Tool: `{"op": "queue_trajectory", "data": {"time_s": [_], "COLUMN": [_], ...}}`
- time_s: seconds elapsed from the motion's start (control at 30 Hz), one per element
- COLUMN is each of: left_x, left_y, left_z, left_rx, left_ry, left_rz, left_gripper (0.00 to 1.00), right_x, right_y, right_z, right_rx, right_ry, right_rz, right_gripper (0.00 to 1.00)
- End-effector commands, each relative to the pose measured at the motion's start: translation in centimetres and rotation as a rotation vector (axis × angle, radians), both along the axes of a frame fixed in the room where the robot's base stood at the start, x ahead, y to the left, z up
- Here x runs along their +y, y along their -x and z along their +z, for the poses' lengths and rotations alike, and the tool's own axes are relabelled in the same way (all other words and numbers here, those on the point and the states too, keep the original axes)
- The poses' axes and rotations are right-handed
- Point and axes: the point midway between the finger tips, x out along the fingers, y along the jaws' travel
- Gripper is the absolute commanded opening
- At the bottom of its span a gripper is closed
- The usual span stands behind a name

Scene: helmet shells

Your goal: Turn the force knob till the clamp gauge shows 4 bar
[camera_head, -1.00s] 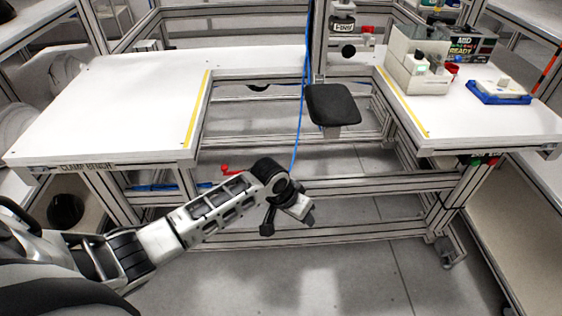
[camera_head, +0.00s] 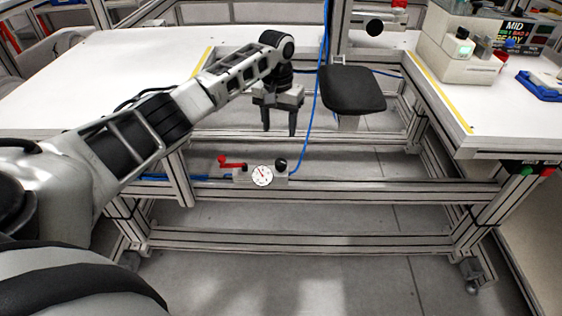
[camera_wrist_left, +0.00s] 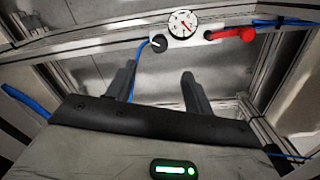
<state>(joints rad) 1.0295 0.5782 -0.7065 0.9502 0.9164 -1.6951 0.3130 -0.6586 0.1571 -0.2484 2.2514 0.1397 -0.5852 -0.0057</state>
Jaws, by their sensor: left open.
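The round white clamp gauge (camera_head: 262,176) sits on a small plate on the frame's cross rail. It also shows in the left wrist view (camera_wrist_left: 183,23), with a red needle; its value is too small to read surely. A black knob (camera_head: 281,165), likely the force knob, sits just right of the gauge; in the left wrist view it is left of the gauge (camera_wrist_left: 158,42). My left gripper (camera_head: 279,130) is open and empty, fingers pointing down, above the knob and apart from it. In the wrist view its fingertips (camera_wrist_left: 158,72) stand either side below the knob. My right gripper is out of view.
A red lever (camera_head: 232,163) is left of the gauge. A blue hose (camera_head: 309,120) runs down to the plate near the knob. A black pad (camera_head: 352,90) is right of my gripper. White worktops (camera_head: 100,62) flank the open frame.

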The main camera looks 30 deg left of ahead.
Motion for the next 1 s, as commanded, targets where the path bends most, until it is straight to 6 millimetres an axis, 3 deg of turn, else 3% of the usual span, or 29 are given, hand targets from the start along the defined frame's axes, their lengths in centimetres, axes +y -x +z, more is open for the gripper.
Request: {"op": "queue_trajectory", "data": {"time_s": [0.03, 0.2, 0.5, 0.7, 1.0], "left_x": [-0.1, -0.2, -0.3, -0.4, -0.4], "left_y": [0.1, 0.1, 0.0, -0.1, -0.1], "left_z": [-1.6, -5.4, -10.8, -12.2, -12.3], "left_rx": [0.004, 0.004, 0.001, 0.0, -0.001], "left_ry": [0.0, 0.001, 0.0, 0.001, 0.001], "left_rz": [0.0, 0.0, 0.0, 0.0, -0.001], "left_gripper": [0.52, 0.52, 0.52, 0.52, 0.52], "right_x": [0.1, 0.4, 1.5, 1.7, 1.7], "right_y": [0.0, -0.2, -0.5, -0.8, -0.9], "right_z": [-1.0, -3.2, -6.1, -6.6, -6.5], "right_rx": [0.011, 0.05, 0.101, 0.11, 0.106], "right_ry": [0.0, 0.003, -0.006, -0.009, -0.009], "right_rz": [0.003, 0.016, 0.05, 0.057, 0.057], "right_gripper": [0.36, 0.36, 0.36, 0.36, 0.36]}}
